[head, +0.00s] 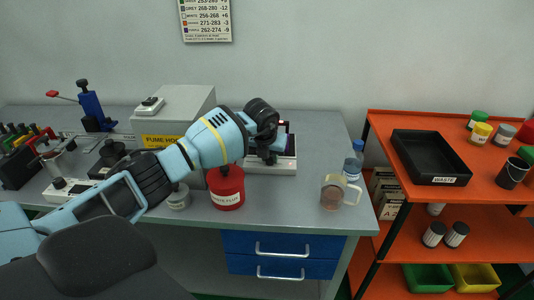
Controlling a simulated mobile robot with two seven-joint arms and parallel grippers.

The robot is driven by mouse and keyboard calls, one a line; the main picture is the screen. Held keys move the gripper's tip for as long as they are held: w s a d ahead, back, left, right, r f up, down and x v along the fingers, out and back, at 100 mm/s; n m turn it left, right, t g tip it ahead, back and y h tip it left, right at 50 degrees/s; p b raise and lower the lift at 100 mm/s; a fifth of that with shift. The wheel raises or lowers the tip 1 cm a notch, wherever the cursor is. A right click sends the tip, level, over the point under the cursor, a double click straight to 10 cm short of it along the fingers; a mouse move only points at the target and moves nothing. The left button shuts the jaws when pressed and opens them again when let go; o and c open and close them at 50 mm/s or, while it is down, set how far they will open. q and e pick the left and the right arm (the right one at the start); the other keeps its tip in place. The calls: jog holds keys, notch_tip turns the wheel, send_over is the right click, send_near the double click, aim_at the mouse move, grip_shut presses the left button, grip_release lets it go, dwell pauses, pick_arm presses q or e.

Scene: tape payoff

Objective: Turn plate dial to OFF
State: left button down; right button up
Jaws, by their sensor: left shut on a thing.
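The plate (284,168) is a pale, low device with a dark top, standing on the bench behind the red tin. My left arm reaches across the bench from the left, and my left gripper (271,155) is at the plate, over its near left part. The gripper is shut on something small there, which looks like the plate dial. The gripper hides the dial, so its setting cannot be read. My right gripper is not in view.
A red tin (227,196) and a small pale jar (179,199) stand below my left arm. A grey fume hood box (190,101) is behind it. A glass mug (332,193) and blue bottle (354,161) stand right of the plate. An orange shelf (385,126) holds a black tray (431,160).

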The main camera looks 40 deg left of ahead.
pick_arm(q)
jog(key=n, duration=0.1)
jog(key=n+y+p, duration=0.1)
jog(key=n, duration=0.1)
jog(key=shift+w+d+r+g, duration=0.1)
jog(key=shift+r+g, duration=0.1)
jog(key=shift+g, duration=0.1)
jog(key=n+g+y, duration=0.1)
jog(key=n, duration=0.2)
jog(key=shift+f+n, duration=0.1)
jog(key=shift+n, duration=0.2)
jog(key=shift+w+d+f+n+g+y, duration=0.1)
jog(key=shift+n+g+y, duration=0.25)
jog(key=shift+n, duration=0.85)
jog(key=shift+n+g, duration=0.45)
jog(key=shift+n, duration=0.75)
jog(key=c, duration=1.2)
grip_release()
jog(key=shift+c, duration=0.2)
